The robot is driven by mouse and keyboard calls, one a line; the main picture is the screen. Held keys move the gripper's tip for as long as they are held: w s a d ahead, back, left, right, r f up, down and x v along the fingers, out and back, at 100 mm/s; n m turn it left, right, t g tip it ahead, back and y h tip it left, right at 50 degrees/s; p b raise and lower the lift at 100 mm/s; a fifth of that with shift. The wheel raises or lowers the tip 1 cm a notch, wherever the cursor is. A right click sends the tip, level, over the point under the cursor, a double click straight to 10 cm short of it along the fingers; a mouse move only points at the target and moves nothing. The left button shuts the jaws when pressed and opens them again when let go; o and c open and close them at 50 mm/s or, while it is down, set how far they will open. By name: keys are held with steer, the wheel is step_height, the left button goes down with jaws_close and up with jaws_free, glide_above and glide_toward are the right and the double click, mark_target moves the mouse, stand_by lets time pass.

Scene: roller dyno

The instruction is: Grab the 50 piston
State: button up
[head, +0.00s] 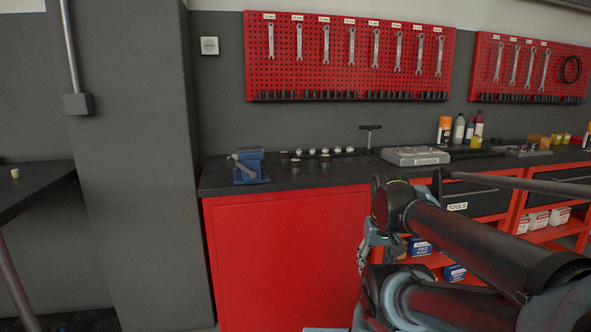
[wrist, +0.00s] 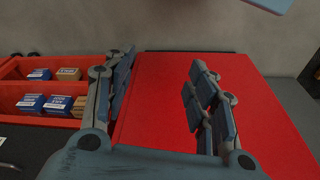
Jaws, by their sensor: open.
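Several small pistons (head: 323,151) stand in a group on the black bench top in the head view. They are too small for any number to be read, so I cannot tell which is the 50 piston. My gripper (wrist: 162,65) is open and empty in the wrist view, its two fingers spread in front of the red cabinet (wrist: 165,110). In the head view my gripper (head: 364,235) is below the bench top, in front of the cabinet and to the right of the pistons. No piston shows in the wrist view.
A blue vise (head: 249,167) stands left of the pistons. A T-shaped tool (head: 370,138) and a grey engine cover (head: 415,156) are to their right. Open red shelves with boxes (wrist: 58,104) are beside the cabinet. A dark table (head: 38,186) stands far left.

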steer(key=w+a+r+n+t, duration=0.1)
steer(key=w+a+r, duration=0.2)
steer(key=w+r, duration=0.55)
steer(key=w+a+r+n, duration=0.1)
steer(key=w+a+r, duration=0.3)
steer(key=w+r, duration=0.5)
steer(key=n+y, duration=0.2)
steer(key=n, duration=0.1)
glide_toward(296, 160)
steer(key=shift+t, duration=0.4)
steer(key=x, duration=0.3)
steer(key=s+x, duration=0.1)
steer(key=x, duration=0.1)
steer(key=shift+w+f, duration=0.1)
steer(key=shift+f, duration=0.35)
steer(key=shift+x, duration=2.75)
steer(key=shift+c, duration=0.3)
